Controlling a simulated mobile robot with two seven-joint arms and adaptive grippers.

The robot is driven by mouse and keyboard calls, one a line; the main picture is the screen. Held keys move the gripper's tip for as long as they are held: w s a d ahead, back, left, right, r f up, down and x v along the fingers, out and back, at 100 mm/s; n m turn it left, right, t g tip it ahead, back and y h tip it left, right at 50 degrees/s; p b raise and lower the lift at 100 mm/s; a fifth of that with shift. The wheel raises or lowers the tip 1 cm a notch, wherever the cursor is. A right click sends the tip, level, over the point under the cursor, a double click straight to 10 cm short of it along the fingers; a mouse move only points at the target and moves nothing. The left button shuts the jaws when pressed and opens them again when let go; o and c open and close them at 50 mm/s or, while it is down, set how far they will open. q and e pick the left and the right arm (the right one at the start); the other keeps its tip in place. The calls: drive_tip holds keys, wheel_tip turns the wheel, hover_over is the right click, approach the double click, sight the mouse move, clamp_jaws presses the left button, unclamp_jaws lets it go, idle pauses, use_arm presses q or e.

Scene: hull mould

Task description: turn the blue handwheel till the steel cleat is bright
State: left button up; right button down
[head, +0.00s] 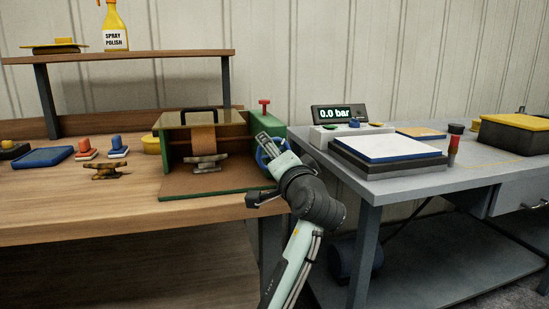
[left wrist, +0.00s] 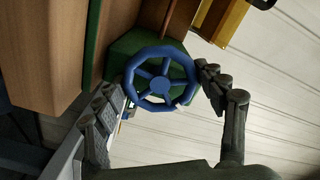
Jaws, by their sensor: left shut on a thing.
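The blue handwheel (head: 262,154) is on the right side of the green-framed polishing box (head: 215,193), mostly hidden by my gripper in the head view. In the left wrist view the handwheel (left wrist: 160,84) shows whole, with its rim, spokes and hub, against a green housing. My left gripper (head: 271,148) is shut on the handwheel; in the left wrist view its fingers (left wrist: 165,92) lie on either side of the rim. The steel cleat (head: 206,163) sits inside the box under a tan hanging strap (head: 203,139) and looks dull brownish grey. My right gripper is not in view.
A brown cleat (head: 105,170), a blue tray (head: 43,157) and two small brushes lie left on the wooden bench (head: 130,210). A grey table (head: 410,185) on the right holds a display reading 0.0 bar (head: 338,114) and a white-topped block (head: 387,149).

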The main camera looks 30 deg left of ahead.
use_arm(q)
drive_tip(key=shift+f, duration=0.1)
drive_tip(key=o, duration=0.9)
drive_tip(key=shift+v, duration=3.85)
